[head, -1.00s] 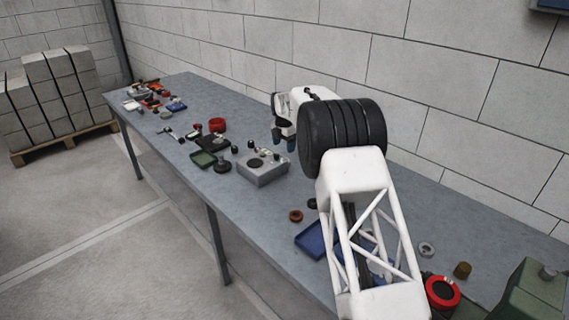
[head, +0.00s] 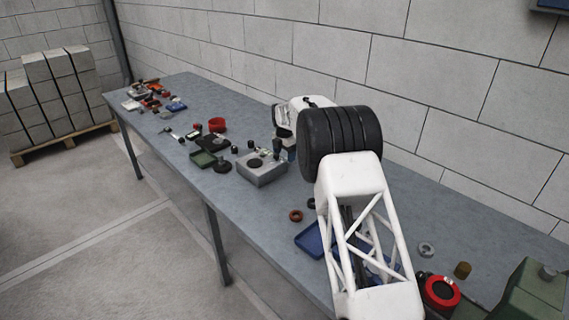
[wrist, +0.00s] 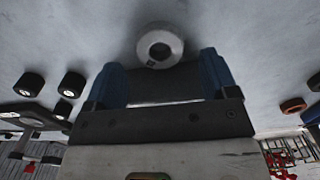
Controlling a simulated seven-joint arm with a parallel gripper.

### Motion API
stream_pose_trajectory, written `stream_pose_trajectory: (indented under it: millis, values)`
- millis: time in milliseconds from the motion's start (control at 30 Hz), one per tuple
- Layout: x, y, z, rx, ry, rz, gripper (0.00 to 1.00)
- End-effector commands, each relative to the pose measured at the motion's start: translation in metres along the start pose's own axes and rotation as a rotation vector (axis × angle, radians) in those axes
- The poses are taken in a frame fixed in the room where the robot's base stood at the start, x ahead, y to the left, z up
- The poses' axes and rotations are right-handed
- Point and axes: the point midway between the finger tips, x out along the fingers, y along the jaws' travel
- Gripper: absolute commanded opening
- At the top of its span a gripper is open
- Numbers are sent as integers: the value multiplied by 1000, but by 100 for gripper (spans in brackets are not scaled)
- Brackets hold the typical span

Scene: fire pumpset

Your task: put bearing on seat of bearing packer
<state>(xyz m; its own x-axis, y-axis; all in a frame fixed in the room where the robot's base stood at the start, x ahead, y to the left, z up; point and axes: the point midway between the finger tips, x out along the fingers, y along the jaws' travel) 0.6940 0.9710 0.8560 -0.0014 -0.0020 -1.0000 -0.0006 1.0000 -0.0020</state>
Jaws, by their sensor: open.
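A pale metal ring (wrist: 160,46), likely the bearing, lies on the worktop in the wrist view. It is just beyond the gap between the two blue fingertips of my gripper (wrist: 161,72). My gripper is open and nothing shows held between the fingers. In the head view my gripper (head: 290,153) hangs low over the bench, to the right of a grey box (head: 264,172) with a dark disc on top, likely the bearing packer. The ring under my gripper is hidden in the head view.
An orange-brown ring (head: 296,216) and a blue tray (head: 310,240) lie nearer on the bench. A grey ring (head: 427,250) and a red-rimmed round part (head: 440,291) are at right. Several small dark cylinders (wrist: 73,83) stand left in the wrist view. A block wall borders the bench.

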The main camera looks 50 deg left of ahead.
Motion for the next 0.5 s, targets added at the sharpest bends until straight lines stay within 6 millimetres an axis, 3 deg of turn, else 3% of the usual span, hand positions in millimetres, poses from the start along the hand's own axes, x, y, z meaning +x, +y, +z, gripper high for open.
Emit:
stream_pose_trajectory:
  millis: [233, 500]
  values:
    - [25, 0, 1, 0, -1, 1, 79]
    - [30, 0, 1, 0, -1, 2, 79]
